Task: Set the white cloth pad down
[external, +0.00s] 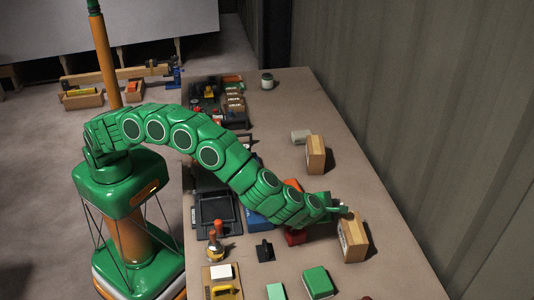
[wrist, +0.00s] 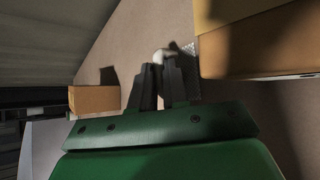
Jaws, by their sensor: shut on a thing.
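My gripper (external: 340,209) is stretched out over the bench, close to the left side of a wooden block. In the wrist view its two dark fingers (wrist: 163,82) are close together, with a small white piece (wrist: 161,56) at their tips. This looks like the white cloth pad, mostly hidden by the fingers. In the external view the pad is too small and covered to make out clearly. I cannot tell whether it touches the bench top.
The near wooden block (external: 352,238) stands beside my gripper and fills the wrist view's upper right (wrist: 262,45). Another wooden block (external: 316,154) stands farther back. Bench top (external: 385,272) is bare toward the wall.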

